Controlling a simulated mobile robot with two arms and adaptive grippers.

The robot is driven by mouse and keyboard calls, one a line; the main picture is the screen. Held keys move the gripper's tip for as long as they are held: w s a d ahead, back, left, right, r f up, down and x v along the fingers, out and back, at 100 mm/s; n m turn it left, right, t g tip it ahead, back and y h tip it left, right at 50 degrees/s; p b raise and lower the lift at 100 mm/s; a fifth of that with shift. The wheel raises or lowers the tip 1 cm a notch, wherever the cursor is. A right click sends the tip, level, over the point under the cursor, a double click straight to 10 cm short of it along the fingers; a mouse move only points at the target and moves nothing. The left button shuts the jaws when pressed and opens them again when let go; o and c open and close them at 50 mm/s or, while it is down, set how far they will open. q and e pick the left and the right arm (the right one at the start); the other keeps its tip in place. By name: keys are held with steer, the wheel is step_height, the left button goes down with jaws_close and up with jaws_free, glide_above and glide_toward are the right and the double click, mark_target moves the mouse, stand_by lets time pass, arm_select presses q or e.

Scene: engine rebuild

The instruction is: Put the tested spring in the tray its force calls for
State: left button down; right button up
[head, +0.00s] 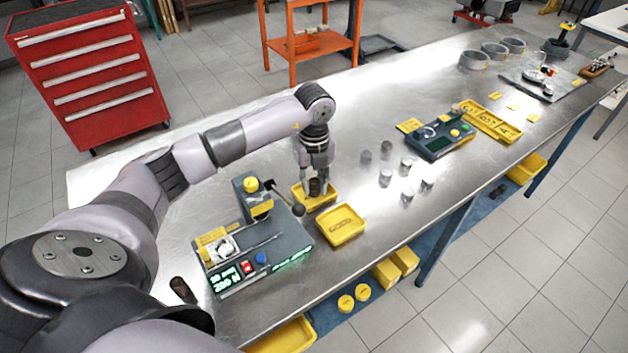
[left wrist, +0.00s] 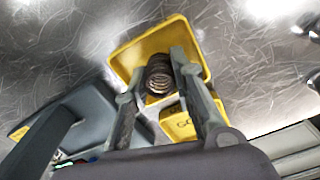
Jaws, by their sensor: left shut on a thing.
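My left gripper (head: 317,186) is shut on a dark coil spring (head: 317,188), which also shows between the fingers in the left wrist view (left wrist: 159,74). The spring is held over the far yellow tray (head: 300,202); I cannot tell whether it touches the floor of that tray. The tray's yellow rim shows around the spring in the left wrist view (left wrist: 122,60). A nearer yellow tray (head: 341,238), lettered apparently GOOD, sits beside it. The grey spring tester (head: 285,243) stands left of the trays, its green display (head: 224,280) too blurred to read surely. My right gripper is out of view.
A dark cylinder (head: 183,290) stands left of the tester. Several small metal cylinders (head: 407,163) stand right of the trays. Farther right are a second grey device (head: 440,141) and a long yellow tray (head: 490,123). The bench's far middle is clear.

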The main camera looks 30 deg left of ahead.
arm_select(q)
steer(key=shift+f, duration=0.15)
steer(key=c, duration=1.8)
jaws_free()
steer(key=o, duration=0.4)
steer(key=shift+o, duration=0.2)
